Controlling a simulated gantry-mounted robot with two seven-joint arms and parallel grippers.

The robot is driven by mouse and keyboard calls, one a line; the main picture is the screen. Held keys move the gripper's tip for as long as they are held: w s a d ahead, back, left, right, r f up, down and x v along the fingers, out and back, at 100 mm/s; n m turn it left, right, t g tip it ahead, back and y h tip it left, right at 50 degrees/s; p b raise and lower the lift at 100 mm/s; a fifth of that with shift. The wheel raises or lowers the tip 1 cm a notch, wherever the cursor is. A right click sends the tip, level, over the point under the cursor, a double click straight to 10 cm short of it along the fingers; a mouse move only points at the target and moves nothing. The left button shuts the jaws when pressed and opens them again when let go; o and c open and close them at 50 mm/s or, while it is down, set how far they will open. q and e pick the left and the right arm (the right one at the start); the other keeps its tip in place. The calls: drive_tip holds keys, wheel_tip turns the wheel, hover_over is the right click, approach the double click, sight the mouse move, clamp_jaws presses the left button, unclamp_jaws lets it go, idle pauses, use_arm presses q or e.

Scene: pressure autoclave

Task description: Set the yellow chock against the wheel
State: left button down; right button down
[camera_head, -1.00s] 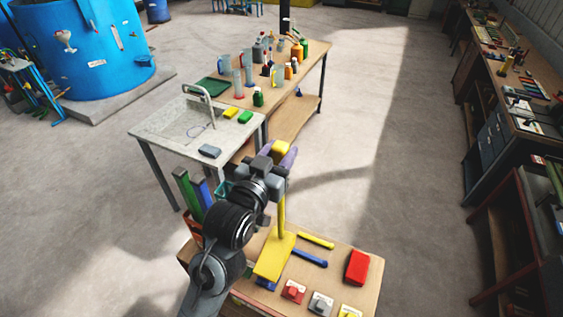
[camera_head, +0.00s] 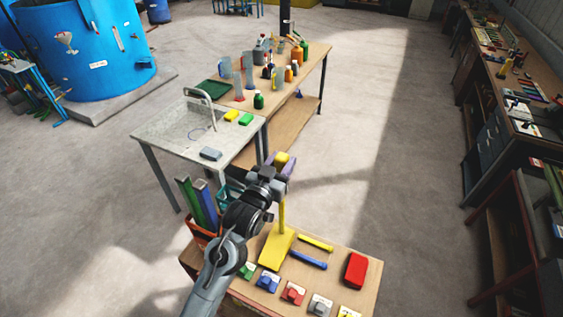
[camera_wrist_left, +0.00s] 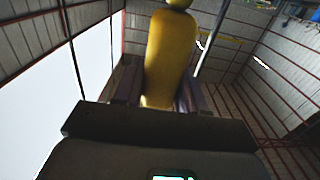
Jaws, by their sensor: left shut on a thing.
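The yellow piece that seems to be the chock (camera_head: 277,247) has a flat plate and a thin upright post. It is over the back left part of the near wooden table; I cannot tell whether it touches the top. My left gripper (camera_head: 284,163) is above the post, with a yellow end showing between its purple fingers. In the left wrist view, a long yellow body with a rounded knob (camera_wrist_left: 170,55) stands between the fingers of the shut left gripper (camera_wrist_left: 158,85). I cannot make out a wheel. My right gripper is not in view.
The near table (camera_head: 325,278) carries a yellow bar (camera_head: 316,243), a blue bar (camera_head: 308,260), a red block (camera_head: 356,269) and a front row of small coloured blocks. A grey sink table (camera_head: 160,130) stands behind.

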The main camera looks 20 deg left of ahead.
use_arm(q)
drive_tip(key=shift+f, duration=0.2)
idle(0.3)
drive_tip(key=c, duration=0.6)
unclamp_jaws()
drive_tip(key=shift+f, duration=0.15)
drive_tip(key=shift+c, duration=0.2)
drive_tip(key=shift+s, duration=0.1)
drive_tip(key=s+a+b, duration=0.2)
drive_tip(key=s, duration=0.9)
drive_tip(key=s+a+f+g+y, duration=0.1)
drive_tip(key=s+a+f+g, duration=0.2)
drive_tip(key=s+f+g, duration=0.7)
drive_tip(key=s+a+f+g+y, duration=0.1)
drive_tip(key=s+f+g, duration=0.1)
drive_tip(key=s+f, duration=0.5)
drive_tip(key=s+a+f+g, duration=0.1)
drive_tip(key=s+f+g, duration=0.1)
drive_tip(key=s+f, duration=0.5)
drive_tip(key=s, duration=0.4)
drive_tip(key=shift+a+f+y, duration=0.25)
drive_tip(key=shift+f+y, duration=0.05)
drive_tip(key=shift+y, duration=0.1)
